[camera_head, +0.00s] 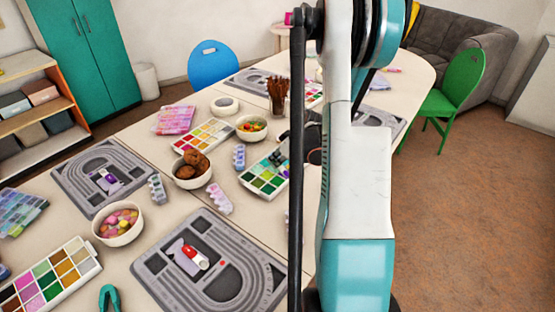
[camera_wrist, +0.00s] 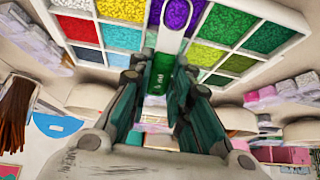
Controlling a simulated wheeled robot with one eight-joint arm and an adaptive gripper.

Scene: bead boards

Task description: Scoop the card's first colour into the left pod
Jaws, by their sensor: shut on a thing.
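In the wrist view my gripper (camera_wrist: 162,82) is shut on the green handle of a scoop (camera_wrist: 162,91). The scoop's pale, narrow front points up the picture over a divided bead tray (camera_wrist: 187,43). Purple beads (camera_wrist: 178,12) show at its tip; I cannot tell whether they lie in the scoop or in the compartment behind. In the head view my arm covers the gripper and the held scoop. Small pods (camera_head: 157,188) lie on the table, including a pink one (camera_head: 218,199) and a blue one (camera_head: 239,157). I cannot make out a card.
Bowls of beads (camera_head: 118,221) and brown balls (camera_head: 193,168), a cup of brown sticks (camera_head: 277,96) and paint-like trays (camera_head: 48,281) crowd the table.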

